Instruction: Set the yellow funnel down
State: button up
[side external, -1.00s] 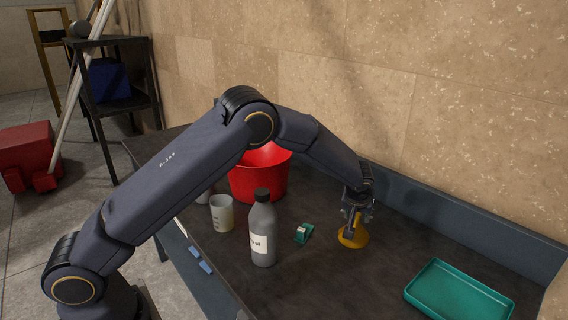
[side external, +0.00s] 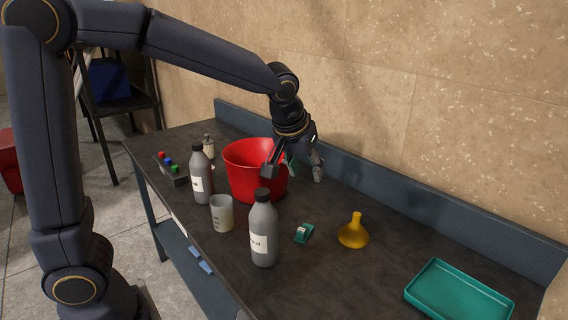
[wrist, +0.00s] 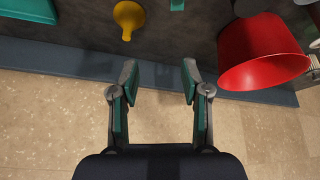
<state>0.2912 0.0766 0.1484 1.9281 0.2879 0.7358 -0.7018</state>
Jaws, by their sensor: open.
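The yellow funnel (side external: 354,234) stands on the dark bench top, wide end down and spout up, between the green tape dispenser and the teal tray. It also shows at the top of the wrist view (wrist: 128,16). My gripper (side external: 294,172) is open and empty, raised above the back of the bench beside the red bucket, well apart from the funnel. In the wrist view my gripper's two fingers (wrist: 160,80) are spread wide with nothing between them.
The red bucket (side external: 243,178) stands close to my gripper. Two grey bottles (side external: 263,232) (side external: 201,176) and a beaker (side external: 222,214) stand left of the funnel. The green tape dispenser (side external: 304,233) and teal tray (side external: 456,294) flank it. A raised edge (side external: 430,216) runs along the wall.

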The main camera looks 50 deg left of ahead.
jog(key=s+a+r+m+h, duration=0.1)
jog(key=s+m, duration=0.3)
jog(key=s, duration=1.8)
jog(key=shift+s+a+h, duration=0.15)
jog(key=shift+a+h, duration=0.15)
jog(key=shift+a, duration=0.15)
jog(key=shift+o, duration=0.2)
jog(key=shift+r, duration=0.1)
